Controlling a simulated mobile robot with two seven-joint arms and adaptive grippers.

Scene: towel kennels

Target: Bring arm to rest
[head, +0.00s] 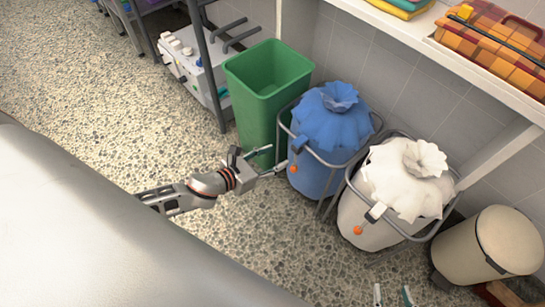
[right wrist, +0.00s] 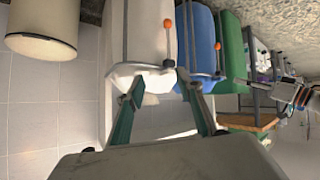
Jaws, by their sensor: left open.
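My left gripper (head: 269,161) is open and empty in the head view. Its fingers are in front of the green bin and left of the blue bag; whether they touch either I cannot tell. My right gripper shows only as two separated fingertips (head: 393,294) at the bottom edge of the head view. In the right wrist view its fingers (right wrist: 160,82) are spread with nothing held between them, in front of the white bag. Part of my left arm shows at that view's right edge.
A green bin (head: 265,85), a blue bag (head: 320,178) and a white bag (head: 370,222) in metal frames stand along the wall. A beige bin (head: 490,245) is at right.

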